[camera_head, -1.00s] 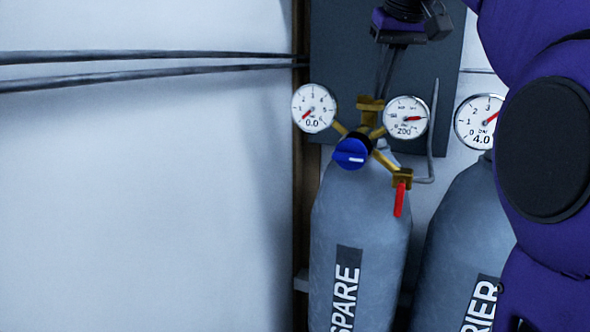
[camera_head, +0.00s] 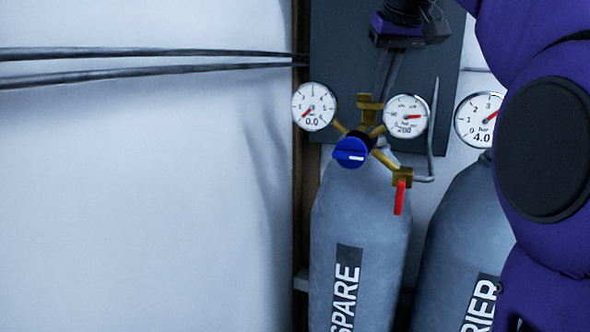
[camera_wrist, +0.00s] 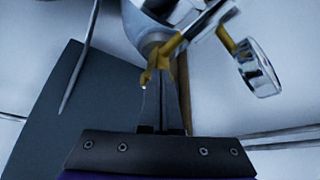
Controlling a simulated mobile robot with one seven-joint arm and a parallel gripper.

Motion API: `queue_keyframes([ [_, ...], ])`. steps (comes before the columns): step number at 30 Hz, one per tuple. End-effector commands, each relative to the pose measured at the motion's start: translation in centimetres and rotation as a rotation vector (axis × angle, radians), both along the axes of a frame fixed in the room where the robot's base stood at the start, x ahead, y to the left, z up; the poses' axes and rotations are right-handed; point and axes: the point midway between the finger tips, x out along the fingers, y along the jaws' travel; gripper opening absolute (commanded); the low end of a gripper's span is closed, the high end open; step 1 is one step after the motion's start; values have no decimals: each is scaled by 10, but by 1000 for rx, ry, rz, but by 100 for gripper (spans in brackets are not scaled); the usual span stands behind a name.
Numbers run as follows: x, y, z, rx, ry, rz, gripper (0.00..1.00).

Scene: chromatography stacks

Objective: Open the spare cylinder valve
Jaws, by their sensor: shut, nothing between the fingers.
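The spare cylinder (camera_head: 362,225) is grey, upright and labelled SPARE. Its brass fitting (camera_head: 370,108) carries a blue knob (camera_head: 350,153) with a white mark and a red lever (camera_head: 400,197) hanging down. The left gauge (camera_head: 314,106) reads 0.0 and the right gauge (camera_head: 406,117) shows 200. My gripper (camera_head: 382,88) comes down from above, shut and empty, with its tips close to the top of the brass fitting. In the wrist view my gripper (camera_wrist: 168,68) points at the brass fitting (camera_wrist: 170,45). I cannot tell whether they touch.
A second cylinder (camera_head: 460,240) stands close on the right, its gauge (camera_head: 480,119) reading 4.0, partly hidden by my arm. A dark panel (camera_head: 335,50) and a bent grey pipe (camera_head: 434,120) are behind. Dark lines (camera_head: 150,60) run along the wall; the left side is open.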

Motion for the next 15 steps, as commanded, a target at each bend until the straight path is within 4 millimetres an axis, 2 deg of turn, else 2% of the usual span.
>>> queue_keyframes([
  [15, 6, 1, 0, 0, 2, 0, 0],
])
